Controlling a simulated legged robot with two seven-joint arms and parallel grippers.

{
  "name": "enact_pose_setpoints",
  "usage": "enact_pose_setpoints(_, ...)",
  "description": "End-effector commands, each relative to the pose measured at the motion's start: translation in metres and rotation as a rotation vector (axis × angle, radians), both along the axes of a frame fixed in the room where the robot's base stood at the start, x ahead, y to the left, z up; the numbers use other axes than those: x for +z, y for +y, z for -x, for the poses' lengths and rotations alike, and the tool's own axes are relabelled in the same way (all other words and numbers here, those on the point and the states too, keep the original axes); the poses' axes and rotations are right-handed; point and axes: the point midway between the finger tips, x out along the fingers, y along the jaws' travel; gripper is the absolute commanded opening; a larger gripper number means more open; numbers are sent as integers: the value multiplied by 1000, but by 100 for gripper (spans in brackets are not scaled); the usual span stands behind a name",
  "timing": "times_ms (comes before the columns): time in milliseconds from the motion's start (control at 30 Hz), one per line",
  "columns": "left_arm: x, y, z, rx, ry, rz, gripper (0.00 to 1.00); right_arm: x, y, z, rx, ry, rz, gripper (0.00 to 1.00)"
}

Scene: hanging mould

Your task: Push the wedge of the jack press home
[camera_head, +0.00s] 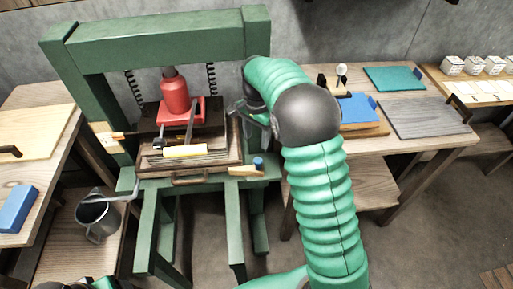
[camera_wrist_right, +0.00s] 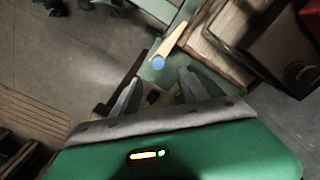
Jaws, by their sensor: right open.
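The wedge (camera_wrist_right: 175,38) and blue end (camera_wrist_right: 158,62) also show in the right wrist view. My right gripper (camera_head: 238,110) is by the right post; in its wrist view the fingers (camera_wrist_right: 158,90) are apart and empty, short of the blue end. My left gripper is out of view.
The right table (camera_head: 410,145) holds a blue block (camera_head: 358,108) and flat boards.

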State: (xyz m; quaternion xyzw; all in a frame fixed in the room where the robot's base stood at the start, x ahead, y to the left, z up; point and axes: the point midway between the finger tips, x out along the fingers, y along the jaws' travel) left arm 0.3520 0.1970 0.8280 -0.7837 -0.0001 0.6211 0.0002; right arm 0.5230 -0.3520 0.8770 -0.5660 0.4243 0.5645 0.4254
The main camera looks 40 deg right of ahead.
Motion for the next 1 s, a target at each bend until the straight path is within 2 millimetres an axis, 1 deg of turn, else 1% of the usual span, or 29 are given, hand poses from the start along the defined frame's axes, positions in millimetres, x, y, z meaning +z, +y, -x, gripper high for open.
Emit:
enact_pose_setpoints(33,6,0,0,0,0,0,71,17,0,-1,1,-3,1,52)
enact_pose_setpoints(100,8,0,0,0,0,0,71,32,1,-1,1,-2,0,52)
enact_pose_setpoints(200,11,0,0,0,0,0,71,48,1,-1,2,0,0,52)
enact_pose_setpoints(267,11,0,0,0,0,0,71,53,1,-1,2,0,0,52)
enact_pose_setpoints(367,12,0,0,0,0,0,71,56,1,-1,1,1,0,52)
enact_pose_setpoints(800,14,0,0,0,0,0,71,57,3,0,13,-1,0,52)
enact_pose_setpoints(867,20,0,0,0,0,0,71,61,10,5,60,-8,0,52)
enact_pose_setpoints(933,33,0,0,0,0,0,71,65,27,16,173,-28,4,52)
enact_pose_setpoints(967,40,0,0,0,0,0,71,67,37,23,244,-40,7,52)
enact_pose_setpoints(1000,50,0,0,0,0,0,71,69,52,34,351,-59,14,52)
